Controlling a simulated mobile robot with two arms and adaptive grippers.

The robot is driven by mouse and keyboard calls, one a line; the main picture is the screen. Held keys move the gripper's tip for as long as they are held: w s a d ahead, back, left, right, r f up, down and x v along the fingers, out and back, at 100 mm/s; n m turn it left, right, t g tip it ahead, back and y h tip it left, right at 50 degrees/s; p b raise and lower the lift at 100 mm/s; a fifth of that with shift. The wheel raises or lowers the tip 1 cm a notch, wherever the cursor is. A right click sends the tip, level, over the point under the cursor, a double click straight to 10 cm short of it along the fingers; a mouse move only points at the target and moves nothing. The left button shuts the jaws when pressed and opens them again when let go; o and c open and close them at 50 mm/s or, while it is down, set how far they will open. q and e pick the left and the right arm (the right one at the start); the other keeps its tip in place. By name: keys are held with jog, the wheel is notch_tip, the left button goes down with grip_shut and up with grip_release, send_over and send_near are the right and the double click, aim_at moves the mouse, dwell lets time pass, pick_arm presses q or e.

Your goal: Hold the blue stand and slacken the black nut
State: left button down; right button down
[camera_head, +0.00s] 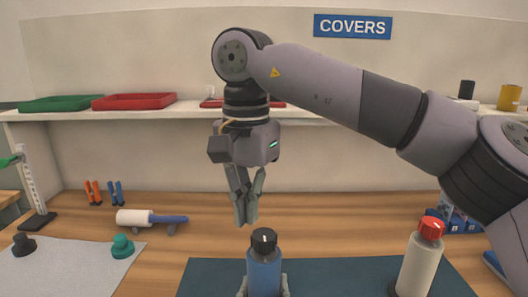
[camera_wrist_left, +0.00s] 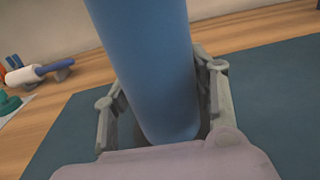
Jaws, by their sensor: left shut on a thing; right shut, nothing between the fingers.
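The blue stand (camera_head: 264,272) is upright on a dark blue mat (camera_head: 215,273) at the bottom middle of the head view. The black nut (camera_head: 264,240) sits on its top. My left gripper (camera_head: 264,292) is shut around the stand near the lower picture edge; the left wrist view shows its fingers on both sides of the blue body (camera_wrist_left: 155,75). My right gripper (camera_head: 246,220) hangs above and slightly left of the nut, pointing down, shut and empty. It is apart from the nut. The stand's foot is hidden in the head view.
A white stand with a red top (camera_head: 420,262) is on the mat's right. At left are a grey cloth (camera_head: 75,270) with green and black knobs, and a white roller with blue handle (camera_head: 150,218). A shelf (camera_head: 185,112) with trays runs behind.

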pick_arm(q)
jog(key=shift+r, duration=0.2)
jog(key=c, duration=1.1)
grip_release()
jog(key=o, duration=0.5)
jog(key=shift+f, duration=0.15)
